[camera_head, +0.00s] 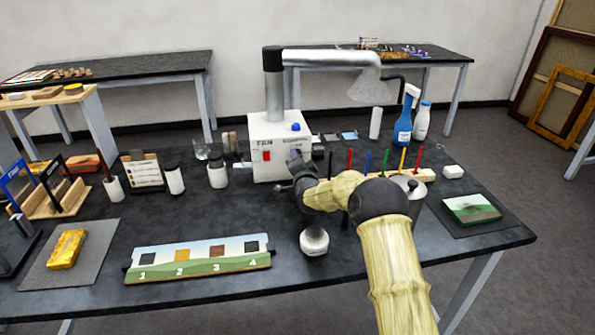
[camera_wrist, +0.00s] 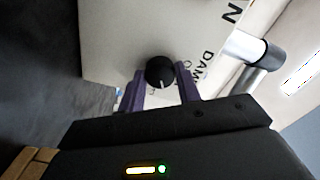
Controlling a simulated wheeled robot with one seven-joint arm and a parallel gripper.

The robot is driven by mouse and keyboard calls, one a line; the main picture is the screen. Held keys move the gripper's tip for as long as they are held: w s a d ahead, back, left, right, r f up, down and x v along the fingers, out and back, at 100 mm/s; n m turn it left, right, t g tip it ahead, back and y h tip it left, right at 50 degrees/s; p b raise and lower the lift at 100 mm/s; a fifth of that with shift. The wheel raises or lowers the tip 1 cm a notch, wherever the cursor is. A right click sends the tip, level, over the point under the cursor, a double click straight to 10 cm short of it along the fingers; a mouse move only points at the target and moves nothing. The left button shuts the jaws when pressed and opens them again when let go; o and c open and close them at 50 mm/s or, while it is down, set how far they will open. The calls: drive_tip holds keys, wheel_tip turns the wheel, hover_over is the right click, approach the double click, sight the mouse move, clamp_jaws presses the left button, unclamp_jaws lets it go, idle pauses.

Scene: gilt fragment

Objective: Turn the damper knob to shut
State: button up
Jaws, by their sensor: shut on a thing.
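The damper knob (camera_wrist: 160,72) is a round black dial with a light pointer mark, on the front of a white box (camera_head: 268,172). The letters "DAM" show beside it in the wrist view. My gripper (camera_wrist: 161,85) has its purple fingers on both sides of the knob and is shut on it. In the head view my gripper (camera_head: 292,160) reaches the right part of the box's front and hides the knob. The pointer's exact setting is hard to read.
The box also has a red switch (camera_head: 266,155), a blue button (camera_head: 295,127) and a silver duct (camera_head: 325,57) above. Several coloured sticks stand in a wooden rack (camera_head: 421,174) at right. A white round-topped object (camera_head: 314,241) stands below my arm.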

drive_tip(key=m+b, duration=0.1)
drive_tip(key=b, duration=0.1)
drive_tip(key=m+b, duration=0.2)
drive_tip(key=shift+f+m, duration=0.25)
drive_tip(key=shift+m, duration=0.05)
drive_tip(key=shift+r+m+b, duration=0.15)
drive_tip(key=shift+m+b, duration=1)
drive_tip(key=shift+m, duration=0.15)
drive_tip(key=shift+r, duration=0.1)
drive_tip(key=o, duration=1)
drive_tip(key=shift+s, duration=0.1)
drive_tip(key=b+v, duration=0.1)
drive_tip(key=v, duration=1.1)
